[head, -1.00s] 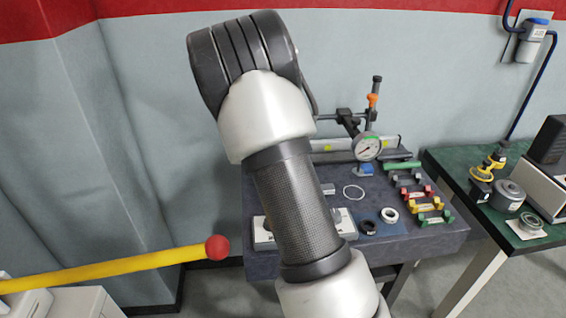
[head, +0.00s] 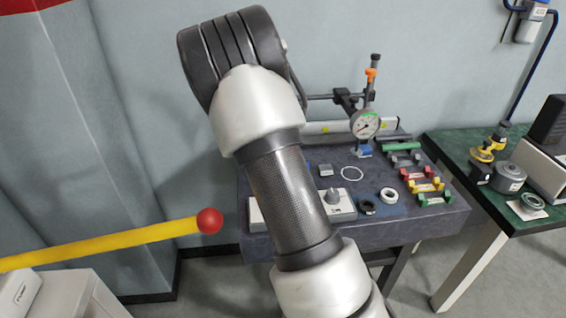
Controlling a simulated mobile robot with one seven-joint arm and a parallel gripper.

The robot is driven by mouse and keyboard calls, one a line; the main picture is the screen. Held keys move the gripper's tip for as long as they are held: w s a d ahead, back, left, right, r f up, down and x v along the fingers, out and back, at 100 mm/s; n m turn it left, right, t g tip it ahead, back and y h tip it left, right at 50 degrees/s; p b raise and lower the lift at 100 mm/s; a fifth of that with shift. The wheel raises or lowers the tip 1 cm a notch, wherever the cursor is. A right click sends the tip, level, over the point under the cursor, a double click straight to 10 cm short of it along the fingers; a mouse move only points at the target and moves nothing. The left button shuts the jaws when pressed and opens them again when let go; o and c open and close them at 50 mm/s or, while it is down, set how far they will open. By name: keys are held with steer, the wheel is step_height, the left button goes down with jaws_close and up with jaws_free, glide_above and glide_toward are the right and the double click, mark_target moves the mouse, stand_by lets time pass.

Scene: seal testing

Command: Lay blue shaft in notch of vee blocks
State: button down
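My arm fills the middle of the head view and hides part of the grey table (head: 400,233). My gripper is not in view. I cannot clearly make out the blue shaft; a small blue piece (head: 363,151) sits under the dial gauge (head: 365,125), and a sliver of blue shows at my arm's right edge. I cannot single out the vee blocks with certainty; a small grey block (head: 325,169) stands just right of my arm.
A white plate with a grey knob (head: 333,197), a black ring (head: 367,207), a white ring (head: 389,195) and several coloured U-shaped pieces (head: 420,172) crowd the table. A green bench (head: 470,150) with instruments stands right. A yellow bar with a red ball (head: 209,221) juts in from the left.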

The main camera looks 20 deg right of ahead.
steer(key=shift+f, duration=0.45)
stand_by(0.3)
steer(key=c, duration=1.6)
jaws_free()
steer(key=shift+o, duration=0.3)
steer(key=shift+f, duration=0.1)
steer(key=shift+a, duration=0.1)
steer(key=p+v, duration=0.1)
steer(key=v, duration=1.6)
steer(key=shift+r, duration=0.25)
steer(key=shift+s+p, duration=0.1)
steer(key=shift+p, duration=0.2)
